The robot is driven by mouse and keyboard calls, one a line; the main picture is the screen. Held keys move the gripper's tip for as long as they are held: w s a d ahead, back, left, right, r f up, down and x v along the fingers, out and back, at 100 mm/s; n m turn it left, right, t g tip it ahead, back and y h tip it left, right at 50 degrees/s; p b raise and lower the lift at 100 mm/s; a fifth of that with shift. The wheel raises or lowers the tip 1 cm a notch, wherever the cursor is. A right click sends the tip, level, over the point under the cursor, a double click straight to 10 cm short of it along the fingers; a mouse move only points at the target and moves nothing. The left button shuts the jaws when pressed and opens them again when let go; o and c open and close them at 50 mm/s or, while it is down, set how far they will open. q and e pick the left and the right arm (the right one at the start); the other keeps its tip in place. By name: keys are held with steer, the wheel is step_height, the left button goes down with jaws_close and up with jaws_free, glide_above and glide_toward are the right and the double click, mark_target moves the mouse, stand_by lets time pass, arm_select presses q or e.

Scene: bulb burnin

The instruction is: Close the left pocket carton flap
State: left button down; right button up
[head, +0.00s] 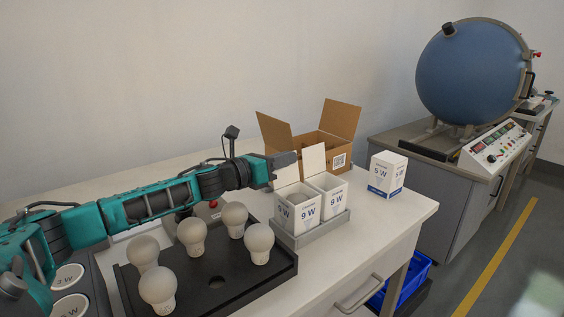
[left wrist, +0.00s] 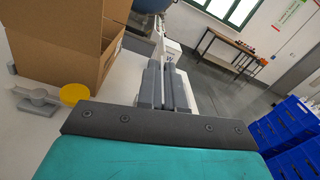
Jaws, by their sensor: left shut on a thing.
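The left pocket carton (head: 298,212), white and marked 9 W, stands open-topped in the left pocket of a grey holder (head: 318,232). Its white flap (head: 286,178) stands up at the back edge. My left gripper (head: 284,160) is at the top of this flap, its fingers shut on it. My right gripper is not in view.
An open brown box (head: 322,147) stands close behind the cartons. A white 5 W carton (head: 387,174) stands to the right. A black tray (head: 222,284) with several bulbs lies in front, below my left arm. The bench's right edge is near.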

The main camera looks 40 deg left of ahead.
arm_select(q)
steer(key=shift+d, duration=0.1)
stand_by(0.3)
steer(key=c, duration=1.3)
jaws_free()
steer(key=shift+c, duration=0.2)
